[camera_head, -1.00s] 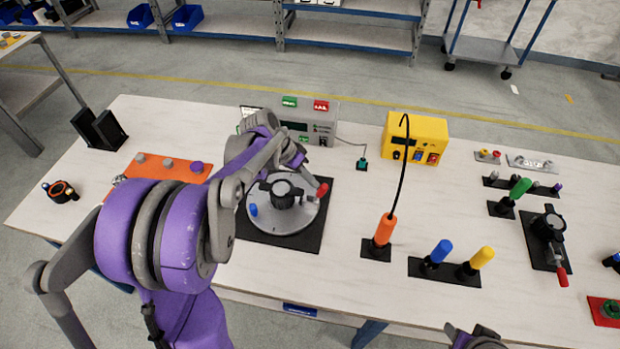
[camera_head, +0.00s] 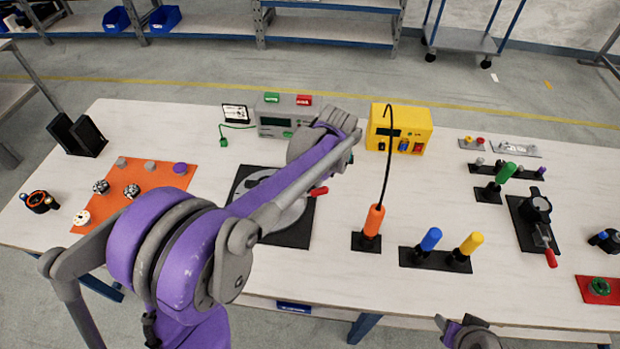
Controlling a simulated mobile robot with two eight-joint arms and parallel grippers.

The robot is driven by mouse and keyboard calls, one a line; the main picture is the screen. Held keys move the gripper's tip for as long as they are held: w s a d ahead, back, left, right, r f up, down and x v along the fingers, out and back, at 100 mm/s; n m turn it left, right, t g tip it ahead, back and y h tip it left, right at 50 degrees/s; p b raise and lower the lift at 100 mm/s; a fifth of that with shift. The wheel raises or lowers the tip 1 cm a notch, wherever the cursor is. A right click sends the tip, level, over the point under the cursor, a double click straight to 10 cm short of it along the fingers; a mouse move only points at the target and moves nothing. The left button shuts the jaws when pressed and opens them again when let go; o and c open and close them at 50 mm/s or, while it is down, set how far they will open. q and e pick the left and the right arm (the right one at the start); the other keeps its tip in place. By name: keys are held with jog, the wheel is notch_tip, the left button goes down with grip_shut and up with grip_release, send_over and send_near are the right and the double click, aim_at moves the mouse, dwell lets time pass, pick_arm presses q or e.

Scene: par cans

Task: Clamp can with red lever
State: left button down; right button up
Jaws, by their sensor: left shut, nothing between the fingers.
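A round grey fixture (camera_head: 292,213) sits on a black square plate (camera_head: 290,240). Its red lever (camera_head: 319,191) sticks out at the right rim. My left forearm covers the middle of the fixture, so the can there is hidden. My left gripper (camera_head: 335,128) is above the table beyond the fixture, in front of the grey box. It is shut with nothing seen in it. At the right, a dark can-like part (camera_head: 537,209) is on another black plate with a second red lever (camera_head: 551,258).
A grey box (camera_head: 285,118) with green and red buttons and a yellow box (camera_head: 402,128) stand at the back. Orange (camera_head: 374,220), blue (camera_head: 431,239), yellow (camera_head: 472,243) and green (camera_head: 506,172) handled tools stand upright. An orange mat (camera_head: 150,180) lies left.

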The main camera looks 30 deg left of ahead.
pick_arm(q)
jog(key=d+f+y, duration=0.1)
jog(key=d+y+b, duration=0.1)
jog(key=shift+w+f+g+y, duration=0.3)
jog(key=shift+f+g+y, duration=0.1)
jog(key=shift+w+d+f+b, duration=0.25)
jog(key=shift+d+f+b, duration=0.35)
jog(key=shift+f+b, duration=0.4)
jog(key=shift+d, duration=0.1)
pick_arm(e)
jog(key=f, duration=0.2)
jog(key=s+f, duration=0.1)
jog(key=f, duration=0.1)
jog(key=shift+f, duration=0.2)
pick_arm(q)
jog(key=shift+s+d+f, duration=0.1)
jog(key=shift+f, duration=0.1)
pick_arm(e)
jog(key=shift+s, duration=0.15)
pick_arm(q)
jog(key=v, duration=1.1)
pick_arm(e)
jog(key=shift+w+r, duration=0.2)
jog(key=shift+r, duration=0.15)
pick_arm(q)
jog(key=shift+r, duration=0.15)
